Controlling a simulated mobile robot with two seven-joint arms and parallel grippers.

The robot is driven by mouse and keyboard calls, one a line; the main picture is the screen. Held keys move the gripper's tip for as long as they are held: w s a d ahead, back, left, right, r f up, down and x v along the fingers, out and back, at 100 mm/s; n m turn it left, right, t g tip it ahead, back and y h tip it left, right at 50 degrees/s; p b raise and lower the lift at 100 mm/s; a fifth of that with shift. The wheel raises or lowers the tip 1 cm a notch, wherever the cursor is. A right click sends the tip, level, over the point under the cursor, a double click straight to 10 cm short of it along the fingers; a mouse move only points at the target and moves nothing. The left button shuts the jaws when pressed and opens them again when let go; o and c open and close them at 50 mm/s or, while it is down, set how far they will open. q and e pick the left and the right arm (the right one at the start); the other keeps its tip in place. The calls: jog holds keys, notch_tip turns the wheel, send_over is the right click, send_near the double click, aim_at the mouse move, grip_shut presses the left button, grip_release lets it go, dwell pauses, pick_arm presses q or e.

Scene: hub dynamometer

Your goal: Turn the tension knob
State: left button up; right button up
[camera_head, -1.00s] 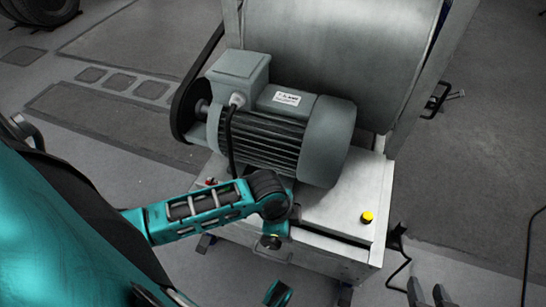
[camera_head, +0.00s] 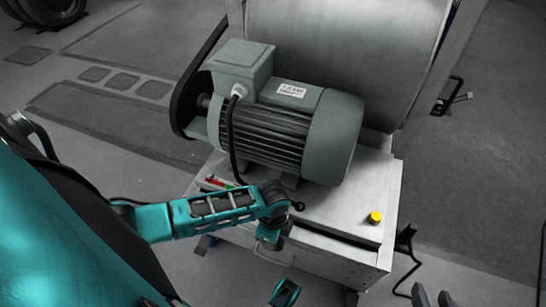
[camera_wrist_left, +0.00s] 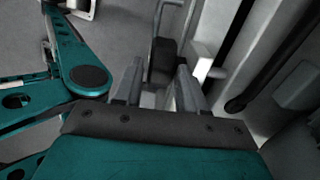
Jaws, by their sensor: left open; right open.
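A round yellow knob (camera_head: 374,218) on a dark base stands on the pale top of the machine's base cabinet (camera_head: 345,200), front right. A small black ball (camera_head: 299,206) shows just right of my left arm's dark joint; I cannot tell which of these is the tension knob. My left arm crosses in front of the cabinet, its fingers not clear there. In the left wrist view my left gripper (camera_wrist_left: 159,80) is open, with a dark block (camera_wrist_left: 163,60) beyond its fingers. My right gripper (camera_head: 433,297) is open and empty, low right, apart from the cabinet.
A grey motor (camera_head: 275,120) sits on the cabinet, with a belt guard (camera_head: 190,95) at its left and a large drum (camera_head: 335,50) behind. Red and green buttons (camera_head: 215,182) are at the cabinet's left. Open floor (camera_head: 480,160) lies to the right.

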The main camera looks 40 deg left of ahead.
pick_arm(q)
jog(key=shift+f, duration=0.5)
pick_arm(e)
jog(key=shift+w+a+r, duration=0.1)
jog(key=shift+a+r, duration=0.05)
jog(key=shift+a, duration=0.1)
jog(key=shift+a, duration=0.1)
pick_arm(q)
grip_shut()
jog(key=shift+a, duration=0.15)
